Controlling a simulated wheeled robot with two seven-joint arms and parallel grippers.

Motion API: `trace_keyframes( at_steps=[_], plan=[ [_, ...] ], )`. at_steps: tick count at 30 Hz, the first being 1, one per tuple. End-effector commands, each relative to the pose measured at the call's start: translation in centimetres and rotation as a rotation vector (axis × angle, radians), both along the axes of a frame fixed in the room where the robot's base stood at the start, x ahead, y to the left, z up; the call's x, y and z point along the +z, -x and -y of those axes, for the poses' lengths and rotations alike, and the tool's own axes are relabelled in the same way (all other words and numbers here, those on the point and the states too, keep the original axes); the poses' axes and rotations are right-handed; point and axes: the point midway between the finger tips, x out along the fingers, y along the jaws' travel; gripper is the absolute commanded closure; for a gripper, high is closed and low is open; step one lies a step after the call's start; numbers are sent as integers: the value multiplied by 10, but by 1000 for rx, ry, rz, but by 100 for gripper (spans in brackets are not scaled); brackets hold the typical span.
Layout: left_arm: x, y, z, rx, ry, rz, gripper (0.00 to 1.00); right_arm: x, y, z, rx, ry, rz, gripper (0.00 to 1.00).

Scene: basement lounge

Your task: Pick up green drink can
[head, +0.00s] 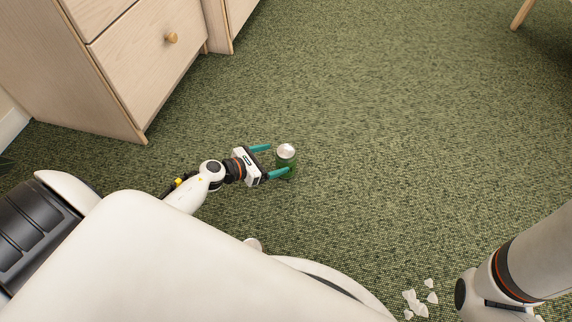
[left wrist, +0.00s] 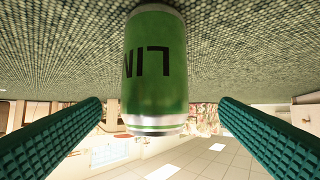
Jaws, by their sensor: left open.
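The green drink can (head: 286,157) stands upright on the green carpet in the head view, its silver top showing. My left gripper (head: 273,161) is open around it, with one teal finger on the far side and one on the near side. In the left wrist view the can (left wrist: 154,75) appears upside down, with dark lettering. It lies between the two fingers of my left gripper (left wrist: 160,128), with a visible gap on each side. My right gripper is not in view; only part of my right arm shows at the lower right.
A light wood drawer cabinet (head: 150,50) with a round knob stands at the upper left. Several white fragments (head: 420,299) lie on the carpet at the lower right. A wooden furniture leg (head: 521,14) shows at the upper right. The carpet (head: 400,130) right of the can is clear.

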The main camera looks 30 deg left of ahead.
Motion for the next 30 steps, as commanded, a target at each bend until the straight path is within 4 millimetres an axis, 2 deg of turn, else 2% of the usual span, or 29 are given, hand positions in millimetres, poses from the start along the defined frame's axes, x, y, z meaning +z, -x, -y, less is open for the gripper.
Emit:
trace_keyframes(
  at_steps=[5, 9, 13, 21, 23, 30],
  plan=[
    [-8, -12, 9, -1, 1, 2, 15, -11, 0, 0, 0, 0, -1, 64],
    [-17, -29, 21, 1, 1, 3, 15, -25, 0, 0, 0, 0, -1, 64],
    [-21, -41, 26, 1, 3, 1, 15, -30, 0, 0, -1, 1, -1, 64],
    [-20, -43, 28, 0, 1, 0, 15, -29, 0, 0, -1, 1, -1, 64],
    [-20, -43, 28, 0, 1, 0, 22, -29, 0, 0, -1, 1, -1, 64],
    [-20, -43, 28, 0, 1, 0, 61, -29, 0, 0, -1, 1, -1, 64]
  ],
)
